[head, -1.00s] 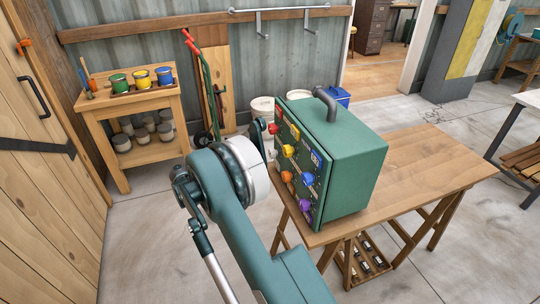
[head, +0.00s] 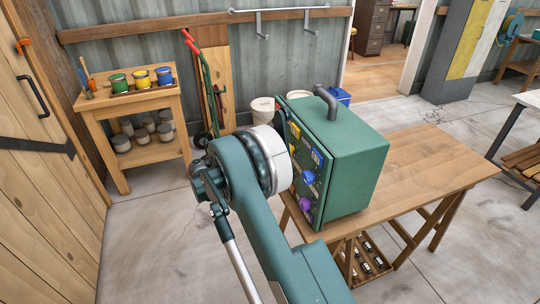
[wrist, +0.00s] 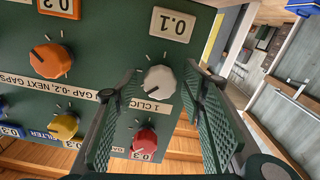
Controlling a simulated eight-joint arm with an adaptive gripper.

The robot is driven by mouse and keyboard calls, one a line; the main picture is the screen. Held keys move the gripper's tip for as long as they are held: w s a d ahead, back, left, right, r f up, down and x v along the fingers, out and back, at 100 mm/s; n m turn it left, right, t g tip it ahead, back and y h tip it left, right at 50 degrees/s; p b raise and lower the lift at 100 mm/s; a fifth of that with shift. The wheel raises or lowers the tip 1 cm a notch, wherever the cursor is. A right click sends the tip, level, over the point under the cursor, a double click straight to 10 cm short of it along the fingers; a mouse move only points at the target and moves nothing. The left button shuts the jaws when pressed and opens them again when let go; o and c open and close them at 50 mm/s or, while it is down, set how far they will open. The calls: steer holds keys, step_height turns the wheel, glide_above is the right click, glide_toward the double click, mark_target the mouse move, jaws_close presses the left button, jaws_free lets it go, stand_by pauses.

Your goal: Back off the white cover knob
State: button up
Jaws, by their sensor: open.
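The white knob (wrist: 159,80) is on the green panel (wrist: 105,25) of the box in the wrist view, below a label reading 0.1 that appears upside down. Its dark pointer mark shows on its face. My gripper (wrist: 172,85) is open, with one finger to the left and one to the right of the white knob in the picture; I cannot tell whether either touches it. In the head view the green box (head: 350,160) stands on a wooden table (head: 430,170), and my arm hides the white knob and my gripper.
A red knob (wrist: 144,141), an orange knob (wrist: 50,62) and a yellow knob (wrist: 64,125) sit near the white one on the panel. In the head view a blue knob (head: 308,177) and a purple knob (head: 305,203) show beside my arm.

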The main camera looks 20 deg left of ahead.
steer(key=shift+w+d, duration=0.1)
steer(key=shift+d, duration=0.05)
steer(key=c, duration=0.9)
steer(key=shift+n, duration=0.3)
steer(key=n, duration=0.4)
steer(key=shift+n+b, duration=0.35)
steer(key=shift+n, duration=1.85)
steer(key=o, duration=0.9)
